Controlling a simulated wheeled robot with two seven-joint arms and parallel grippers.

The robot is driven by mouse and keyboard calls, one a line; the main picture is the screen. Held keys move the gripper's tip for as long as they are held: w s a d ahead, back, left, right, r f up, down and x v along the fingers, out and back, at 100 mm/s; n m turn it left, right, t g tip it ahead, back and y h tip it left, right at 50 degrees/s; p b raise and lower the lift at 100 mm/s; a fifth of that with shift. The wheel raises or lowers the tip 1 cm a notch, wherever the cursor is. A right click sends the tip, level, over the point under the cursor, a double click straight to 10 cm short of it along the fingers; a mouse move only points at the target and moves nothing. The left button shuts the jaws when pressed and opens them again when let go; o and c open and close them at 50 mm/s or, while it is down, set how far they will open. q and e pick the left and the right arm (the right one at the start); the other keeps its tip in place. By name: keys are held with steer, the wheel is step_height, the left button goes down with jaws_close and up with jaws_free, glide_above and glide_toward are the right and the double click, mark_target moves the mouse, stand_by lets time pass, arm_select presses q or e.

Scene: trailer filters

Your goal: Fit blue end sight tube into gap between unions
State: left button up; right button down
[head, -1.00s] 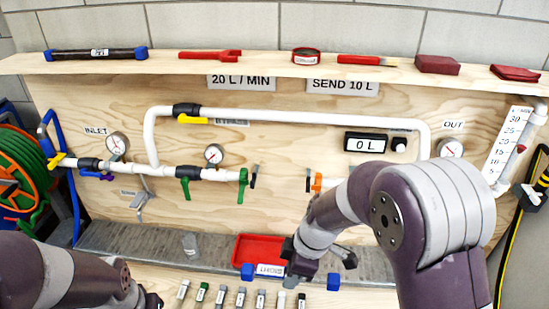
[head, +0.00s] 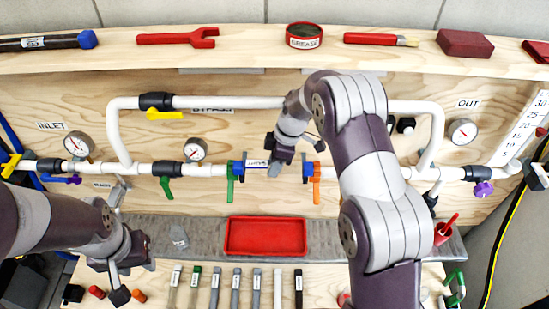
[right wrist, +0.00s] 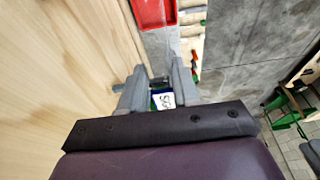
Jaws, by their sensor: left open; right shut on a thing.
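The blue end sight tube (head: 257,165), with a white label, lies level along the pipe line in the gap between the unions. Its left blue end is close by the green-handled valve (head: 230,183), its right end by the orange-handled valve (head: 316,183). I cannot tell whether the ends are seated. My right gripper (head: 281,162) is shut on the tube from the front and hides part of it. In the right wrist view the label and some blue (right wrist: 163,100) show between the grey fingers. My left gripper (head: 132,279) is open and empty at lower left, away from the tube.
A red tray (head: 265,236) sits on the grey ledge below the gap. Several labelled tools (head: 236,287) lie along the front bench. The white bypass pipe (head: 240,102) runs above, and a shelf (head: 260,38) with tools crosses the top. A gauge (head: 195,150) stands left of the gap.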

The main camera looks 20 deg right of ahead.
steer(key=shift+w+d, duration=0.15)
steer(key=shift+w, duration=0.5)
step_height(320, 180, down, 3)
steer(key=shift+d+r+b, duration=0.1)
steer(key=shift+b, duration=0.45)
steer(key=shift+w+f, duration=0.2)
steer(key=shift+f, duration=0.1)
steer(key=c, duration=0.8)
jaws_free()
arm_select(q)
steer(key=shift+s+f, duration=0.25)
steer(key=shift+s, duration=0.15)
arm_select(e)
steer(key=shift+s+r, duration=0.1)
